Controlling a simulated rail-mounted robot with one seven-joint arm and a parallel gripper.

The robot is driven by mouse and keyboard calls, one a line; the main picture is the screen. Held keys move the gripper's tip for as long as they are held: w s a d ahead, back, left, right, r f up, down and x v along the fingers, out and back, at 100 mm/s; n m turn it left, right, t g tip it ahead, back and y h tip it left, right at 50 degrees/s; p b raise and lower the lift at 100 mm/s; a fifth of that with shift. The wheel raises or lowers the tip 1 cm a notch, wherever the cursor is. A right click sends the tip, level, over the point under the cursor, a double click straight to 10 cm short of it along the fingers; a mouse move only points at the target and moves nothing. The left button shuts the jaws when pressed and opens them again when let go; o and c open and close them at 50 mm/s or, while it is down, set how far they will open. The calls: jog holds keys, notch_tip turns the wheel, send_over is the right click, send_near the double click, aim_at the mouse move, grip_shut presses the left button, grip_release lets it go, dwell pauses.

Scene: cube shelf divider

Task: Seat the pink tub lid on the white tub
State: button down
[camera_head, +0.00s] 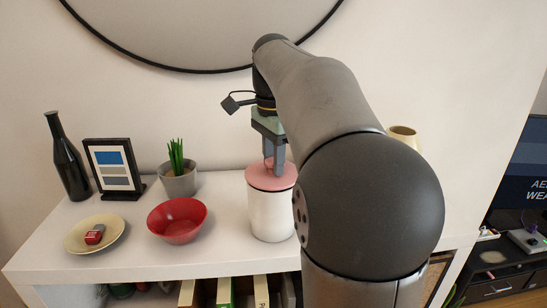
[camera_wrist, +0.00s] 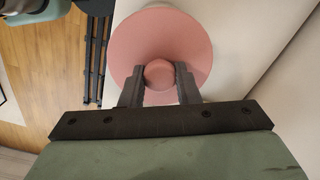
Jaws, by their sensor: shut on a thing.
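The pink tub lid (camera_head: 260,179) is at the top of the white tub (camera_head: 268,216), which stands upright on the white shelf top. In the head view the lid appears level and in line with the tub's rim; I cannot tell whether it is fully seated. My gripper (camera_head: 274,170) points down above the lid. In the wrist view my gripper (camera_wrist: 159,78) is shut on the round knob of the pink lid (camera_wrist: 160,29), one finger on each side. The lid hides the tub's opening, and my arm hides part of the tub's right side.
A red bowl (camera_head: 177,220) stands left of the tub. A cream plate (camera_head: 75,241) with a small red item, a potted plant (camera_head: 178,181), a framed print (camera_head: 113,166) and a dark bottle (camera_head: 66,160) are farther left. A tan vessel (camera_head: 404,135) is partly hidden behind my arm.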

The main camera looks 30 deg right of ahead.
jog(key=shift+f+b, duration=0.35)
jog(key=shift+f, duration=0.15)
jog(key=c, duration=1.4)
grip_release()
jog(key=o, duration=0.5)
jog(key=shift+o, duration=0.2)
jog(key=shift+r, duration=0.15)
notch_tip(320, 180, up, 5)
jog(key=p, duration=0.5)
jog(key=shift+r, duration=0.15)
jog(key=shift+r+p, duration=0.85)
jog(key=shift+r, duration=0.4)
